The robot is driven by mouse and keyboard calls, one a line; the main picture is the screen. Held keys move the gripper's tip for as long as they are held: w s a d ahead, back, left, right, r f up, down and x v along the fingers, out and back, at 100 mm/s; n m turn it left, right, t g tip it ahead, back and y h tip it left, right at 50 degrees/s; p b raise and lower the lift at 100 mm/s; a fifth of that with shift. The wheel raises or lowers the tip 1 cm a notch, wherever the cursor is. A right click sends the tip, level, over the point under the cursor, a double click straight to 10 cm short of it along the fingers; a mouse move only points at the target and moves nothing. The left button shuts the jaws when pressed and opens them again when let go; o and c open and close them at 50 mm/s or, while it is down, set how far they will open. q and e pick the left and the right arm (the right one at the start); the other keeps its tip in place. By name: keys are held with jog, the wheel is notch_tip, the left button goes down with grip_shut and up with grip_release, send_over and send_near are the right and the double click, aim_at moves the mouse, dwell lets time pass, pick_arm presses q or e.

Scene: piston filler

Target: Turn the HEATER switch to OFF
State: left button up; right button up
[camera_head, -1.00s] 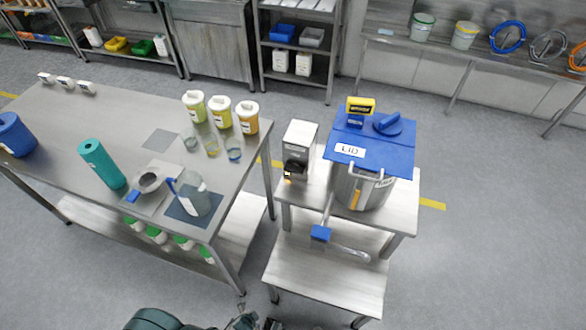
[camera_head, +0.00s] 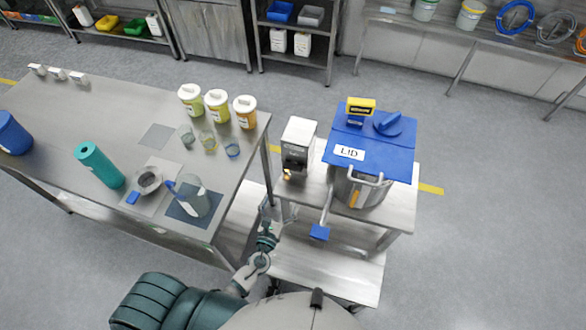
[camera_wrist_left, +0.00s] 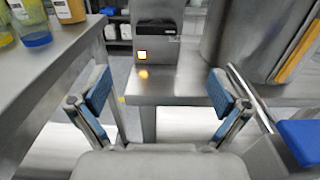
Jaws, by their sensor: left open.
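A grey control box (camera_head: 299,135) stands upright on the small steel table, left of the lidded pot (camera_head: 358,187). Its front has a dark part and a small lit orange-white switch low down (camera_head: 288,175). In the left wrist view the box (camera_wrist_left: 158,45) is straight ahead, with the glowing switch (camera_wrist_left: 142,56) at its lower left. The switch's lettering is too small to read. My left gripper (camera_head: 268,212) is below and left of the box, apart from it. In the left wrist view its blue-padded fingers (camera_wrist_left: 159,88) are spread wide and empty. My right gripper is not in view.
The small table's edge (camera_wrist_left: 180,98) lies just ahead of the fingers. A blue-ended handle (camera_head: 319,232) sticks out from the pot on the right. A larger steel table (camera_head: 100,130) with cups, tubs and a jug stands on the left.

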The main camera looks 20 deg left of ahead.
aim_at(292, 170)
pick_arm(q)
jog(key=w, duration=1.2)
jog(key=shift+w+a+f+p, duration=0.1)
jog(key=shift+w+a+p, duration=0.1)
jog(key=shift+w+p, duration=0.2)
jog(key=shift+w+d, duration=0.35)
jog(key=shift+w, duration=0.15)
jog(key=shift+a, duration=0.25)
jog(key=c, duration=1.2)
